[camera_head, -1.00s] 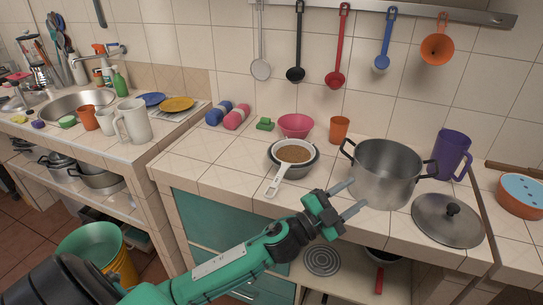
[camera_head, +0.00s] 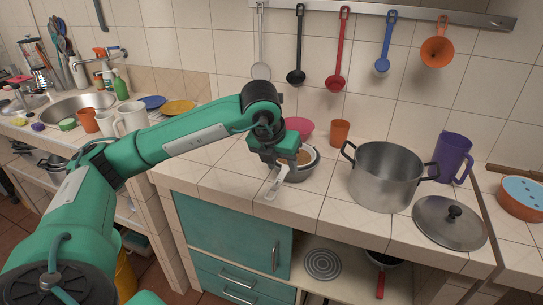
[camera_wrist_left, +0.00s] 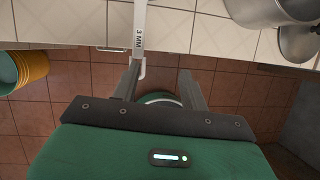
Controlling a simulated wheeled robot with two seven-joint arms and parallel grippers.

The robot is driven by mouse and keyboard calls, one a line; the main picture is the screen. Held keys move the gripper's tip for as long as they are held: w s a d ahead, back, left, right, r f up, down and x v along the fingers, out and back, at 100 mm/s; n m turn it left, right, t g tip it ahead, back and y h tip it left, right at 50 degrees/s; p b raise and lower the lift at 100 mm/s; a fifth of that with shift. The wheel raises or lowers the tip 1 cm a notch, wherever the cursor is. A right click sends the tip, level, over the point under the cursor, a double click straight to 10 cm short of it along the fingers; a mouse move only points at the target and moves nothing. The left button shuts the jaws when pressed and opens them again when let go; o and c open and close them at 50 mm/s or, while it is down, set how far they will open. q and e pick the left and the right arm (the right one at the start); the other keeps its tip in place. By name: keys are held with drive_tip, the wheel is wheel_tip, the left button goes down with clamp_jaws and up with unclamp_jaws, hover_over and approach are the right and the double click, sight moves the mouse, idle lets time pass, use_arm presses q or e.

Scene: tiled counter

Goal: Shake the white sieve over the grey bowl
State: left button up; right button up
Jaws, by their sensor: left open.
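The white sieve (camera_head: 275,186) rests on the grey bowl (camera_head: 301,174) on the counter, its handle pointing to the front left. Brown contents show in the sieve's pan, which my gripper partly hides. My left gripper (camera_head: 286,166) is over the sieve, near where handle and pan meet. In the left wrist view, my left gripper (camera_wrist_left: 160,72) has its two fingers wide apart with nothing clasped. My right gripper is out of view.
A pink bowl (camera_head: 300,126) and an orange cup (camera_head: 340,132) stand behind. The counter's front left is clear.

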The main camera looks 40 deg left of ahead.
sight(278, 181)
use_arm(q)
drive_tip(key=shift+n+y, duration=0.3)
drive_tip(key=shift+y, duration=0.3)
drive_tip(key=a+x, duration=0.1)
drive_tip(key=x, duration=0.3)
drive_tip(key=a+p+x, duration=0.1)
drive_tip(key=x, duration=0.3)
drive_tip(key=p+x, duration=0.1)
drive_tip(key=x, duration=0.4)
drive_tip(key=shift+a+r, duration=0.2)
drive_tip(key=shift+a, duration=0.2)
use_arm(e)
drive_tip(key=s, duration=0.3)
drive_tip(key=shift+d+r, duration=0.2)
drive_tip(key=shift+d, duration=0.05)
use_arm(q)
drive_tip(key=shift+c, duration=0.3)
